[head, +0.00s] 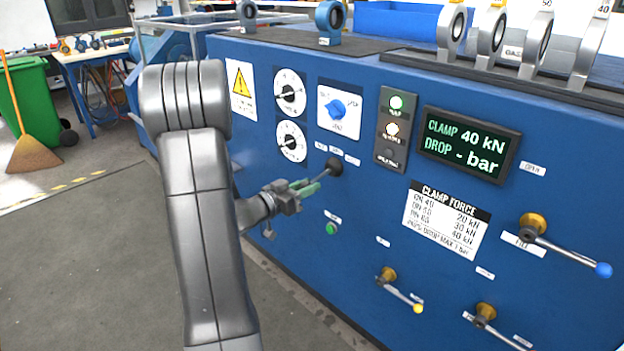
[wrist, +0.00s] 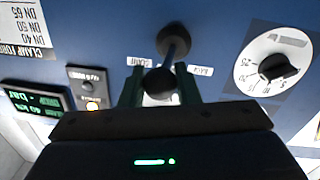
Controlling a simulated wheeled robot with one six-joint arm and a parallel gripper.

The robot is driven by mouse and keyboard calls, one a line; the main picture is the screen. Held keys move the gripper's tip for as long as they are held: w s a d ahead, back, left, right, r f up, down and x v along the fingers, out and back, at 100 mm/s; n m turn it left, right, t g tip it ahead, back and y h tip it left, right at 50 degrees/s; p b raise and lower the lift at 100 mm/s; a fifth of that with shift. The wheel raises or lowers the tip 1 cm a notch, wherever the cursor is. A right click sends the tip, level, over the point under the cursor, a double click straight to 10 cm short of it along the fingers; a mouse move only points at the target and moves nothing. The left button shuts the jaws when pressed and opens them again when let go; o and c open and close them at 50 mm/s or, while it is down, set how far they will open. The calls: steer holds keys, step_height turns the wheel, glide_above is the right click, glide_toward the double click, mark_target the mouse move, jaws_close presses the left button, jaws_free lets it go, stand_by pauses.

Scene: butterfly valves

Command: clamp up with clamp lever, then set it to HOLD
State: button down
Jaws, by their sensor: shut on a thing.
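The clamp lever (head: 331,168) sticks out of the blue panel below the blue selector knob, with small labels above it that are too small to read here. My gripper (head: 306,188) is shut on its outer end, with its green fingers on either side. In the wrist view the lever's dark round base (wrist: 173,40) and ball end (wrist: 160,82) show, with the ball between the fingers of my gripper (wrist: 160,88). The display (head: 467,145) reads CLAMP 40 kN and DROP - bar. Beside it, the green lamp (head: 396,102) and amber lamp (head: 392,129) look lit.
The clamp force card (head: 446,219) hangs under the display. A blue-tipped handle (head: 565,248) and a yellow-tipped handle (head: 399,287) stick out at the lower right. A green button (head: 331,228) sits below the lever. Two dials and a selector knob (head: 338,109) are above.

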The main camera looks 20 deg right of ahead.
steer(key=shift+w+a+m+g+p, duration=0.25)
steer(key=shift+w+m+g+p, duration=0.35)
steer(key=shift+g, duration=0.3)
steer(key=c, duration=1.1)
jaws_free()
steer(key=s+a, duration=0.1)
steer(key=a, duration=0.3)
steer(key=s+a+p, duration=0.1)
steer(key=a, duration=0.8)
steer(key=shift+s+a, duration=0.25)
steer(key=shift+s, duration=0.15)
